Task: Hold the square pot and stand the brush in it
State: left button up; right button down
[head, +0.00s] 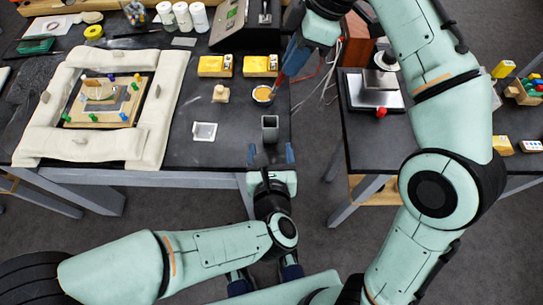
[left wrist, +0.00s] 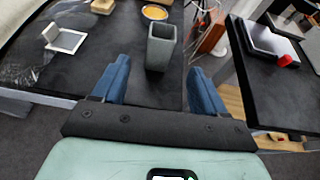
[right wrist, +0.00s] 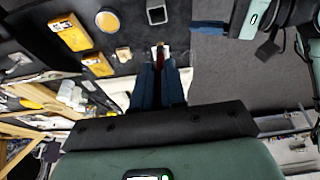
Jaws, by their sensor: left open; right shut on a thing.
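The grey square pot (head: 270,127) stands upright on the dark table near its front right corner. It also shows in the left wrist view (left wrist: 161,48) and at the top of the right wrist view (right wrist: 157,12). My left gripper (head: 271,155) is open just in front of the pot, with its fingers (left wrist: 158,75) apart and nothing between them. My right gripper (head: 290,62) is shut on the brush, above the table's right edge behind the pot. In the right wrist view the brush (right wrist: 160,54) sticks out between the closed fingers; its handle is mostly hidden.
An orange-filled round dish (head: 263,93) stands behind the pot. Two yellow boxes (head: 215,66), a small wooden piece (head: 220,93) and a white square frame (head: 204,131) are nearby. A padded frame (head: 150,112) lies left. A gap separates the second table (head: 360,150).

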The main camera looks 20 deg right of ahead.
aim_at(270, 133)
pick_arm(q)
jog(key=x, duration=1)
jog(key=shift+w+f, duration=0.1)
jog(key=c, duration=1)
jog(key=shift+c, duration=0.2)
pick_arm(e)
jog(key=shift+w+a+f+n, duration=0.1)
jog(key=shift+a+f+n, duration=0.2)
jog(key=shift+n, duration=0.3)
jog(key=f+n+h, duration=0.1)
jog(key=n, duration=0.1)
jog(key=a+f+n+g+h, duration=0.1)
jog(key=n, duration=0.1)
jog(key=w+a+f+n, duration=0.1)
jog(key=n, duration=0.2)
jog(key=shift+a+f+g+h, duration=0.25)
jog(key=shift+f+g+h, duration=0.05)
jog(key=shift+f+h, duration=0.1)
jog(key=n, duration=0.1)
jog(key=a+f+n+h, duration=0.1)
jog(key=n, duration=0.1)
jog(key=shift+w+f+n, duration=0.1)
jog(key=shift+f+n, duration=0.05)
jog(key=shift+n, duration=0.15)
